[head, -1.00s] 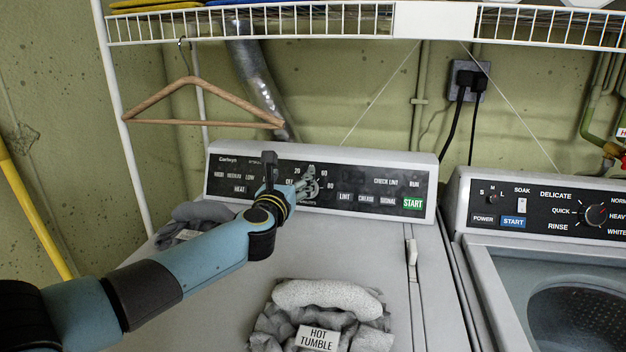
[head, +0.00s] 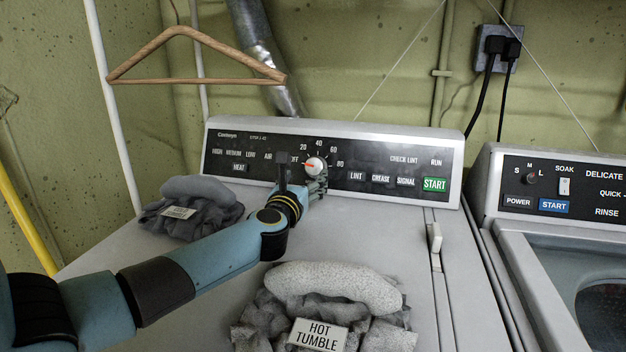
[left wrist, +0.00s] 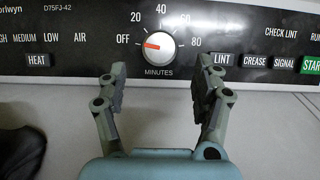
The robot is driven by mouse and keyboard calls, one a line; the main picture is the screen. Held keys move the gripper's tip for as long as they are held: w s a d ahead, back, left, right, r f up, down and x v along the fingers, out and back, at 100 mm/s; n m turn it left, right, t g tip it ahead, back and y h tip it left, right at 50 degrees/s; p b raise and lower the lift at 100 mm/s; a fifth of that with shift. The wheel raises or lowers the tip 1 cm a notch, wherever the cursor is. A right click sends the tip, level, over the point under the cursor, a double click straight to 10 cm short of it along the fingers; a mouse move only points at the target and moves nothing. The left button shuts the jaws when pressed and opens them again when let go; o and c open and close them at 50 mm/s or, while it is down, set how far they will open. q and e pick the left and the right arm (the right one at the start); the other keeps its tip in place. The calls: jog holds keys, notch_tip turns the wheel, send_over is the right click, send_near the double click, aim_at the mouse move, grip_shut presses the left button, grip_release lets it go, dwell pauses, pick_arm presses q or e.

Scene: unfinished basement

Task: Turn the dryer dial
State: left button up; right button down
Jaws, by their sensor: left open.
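The dryer dial (head: 315,167) is a white knob with a red pointer on the dryer's black control panel (head: 375,160). In the left wrist view the dial (left wrist: 159,46) shows whole, its pointer aimed left and slightly up, close to OFF among minute marks up to 80. My left gripper (head: 318,188) is just below and in front of the dial in the head view. In the left wrist view its two fingers (left wrist: 160,82) are spread apart and empty, with the dial centred beyond the tips and apart from them. My right gripper is not in view.
Two grey cloth bundles lie on the dryer top, one with a HOT TUMBLE tag (head: 318,335) in front, one (head: 192,208) at the left. A lint handle (head: 435,238) stands at the right. The washer (head: 560,190) is beside the dryer. A wooden hanger (head: 195,78) hangs above.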

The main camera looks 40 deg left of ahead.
aim_at(314, 167)
pick_arm(q)
jog(key=b+x, duration=0.1)
jog(key=x, duration=0.6)
jog(key=shift+w+a+f, duration=0.15)
jog(key=shift+w+f, duration=0.05)
jog(key=shift+w, duration=0.1)
jog(key=c, duration=1.1)
jog(key=shift+m, duration=0.3)
jog(key=m+h, duration=0.1)
jog(key=m, duration=0.1)
jog(key=m+h, duration=0.2)
jog(key=m, duration=0.1)
jog(key=shift+s+a+t, duration=0.1)
jog(key=shift+t, duration=0.3)
jog(key=shift+m+h+p, duration=0.4)
jog(key=shift+m+h, duration=0.6)
jog(key=shift+m, duration=1.3)
